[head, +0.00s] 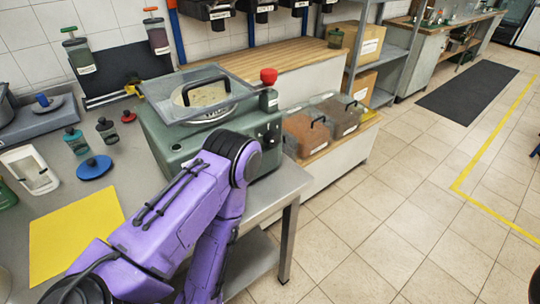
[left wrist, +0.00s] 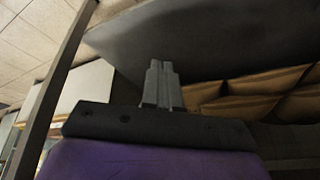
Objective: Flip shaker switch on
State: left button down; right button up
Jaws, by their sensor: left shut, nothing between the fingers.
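The shaker appears to be the green machine (head: 180,148) on the steel table, with a clear handled lid over a round pale dish (head: 205,95). A red knob (head: 268,76) stands at its right rear corner. Small dark fittings (head: 269,137) show on its right side; I cannot tell which is the switch or how it is set. My purple left arm reaches up in front of the machine and bends down past the table edge, hiding part of it. The left gripper (left wrist: 160,85) shows only in the wrist view, shut and empty, touching nothing visible.
Several tan sacks (left wrist: 250,95) lie right of the left gripper, with a broad dark surface (left wrist: 200,40) beyond it. The steel table edge (head: 285,187) and leg (head: 288,240) are close to my arm. Lidded bins (head: 305,133) stand right of the machine. Tiled floor (head: 400,200) is clear.

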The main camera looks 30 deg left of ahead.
pick_arm(q)
jog(key=w+d+r+n+t+y+p, duration=0.1)
jog(key=w+d+r+n+t+p, duration=0.15)
jog(key=w+d+r, duration=0.45)
jog(key=w+d+r+n+t+p, duration=0.2)
jog(key=w+d+r+t+p, duration=0.15)
jog(key=w+r, duration=0.65)
jog(key=w+d+r+n+t+y+p, duration=0.1)
jog(key=w+d+r+n+t+p, duration=0.2)
jog(key=w+r, duration=0.6)
jog(key=d+r+n+y, duration=0.3)
jog(key=r+n, duration=0.2)
jog(key=r, duration=0.2)
jog(key=s+a+r+n+g+y, duration=0.1)
jog(key=s+r+n+g+y, duration=0.4)
jog(key=n, duration=0.7)
jog(key=s+g+y, duration=0.1)
jog(key=s, duration=0.1)
jog(key=shift+s+y+b, duration=0.35)
jog(key=shift+s+y, duration=0.05)
jog(key=shift+a, duration=0.15)
